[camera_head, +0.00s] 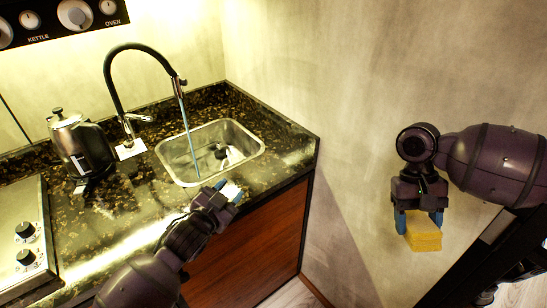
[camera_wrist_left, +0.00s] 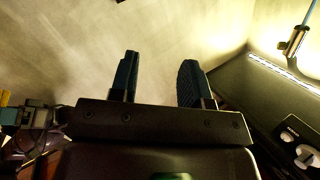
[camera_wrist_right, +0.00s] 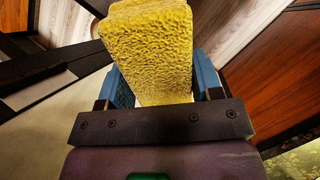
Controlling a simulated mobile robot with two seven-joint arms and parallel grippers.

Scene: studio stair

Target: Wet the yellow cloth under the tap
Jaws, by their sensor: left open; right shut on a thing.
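The yellow cloth (camera_head: 423,232), a thick sponge-like block, is held in my right gripper (camera_head: 419,222), off the counter in front of the wall at the right. In the right wrist view the cloth (camera_wrist_right: 150,50) sits between the blue fingers. The black tap (camera_head: 140,60) arches over the steel sink (camera_head: 211,180), and a thin blue stream runs from its spout into the basin. My left gripper (camera_head: 230,192) is open and empty near the front rim of the sink. In the left wrist view its fingers (camera_wrist_left: 158,82) stand apart with nothing between them.
A black and steel kettle (camera_head: 80,146) stands left of the tap. A hob with knobs (camera_head: 25,243) is at the left edge. The dark speckled counter (camera_head: 285,137) ends right of the sink, above a wooden cabinet front (camera_head: 262,232). A dark object lies in the basin.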

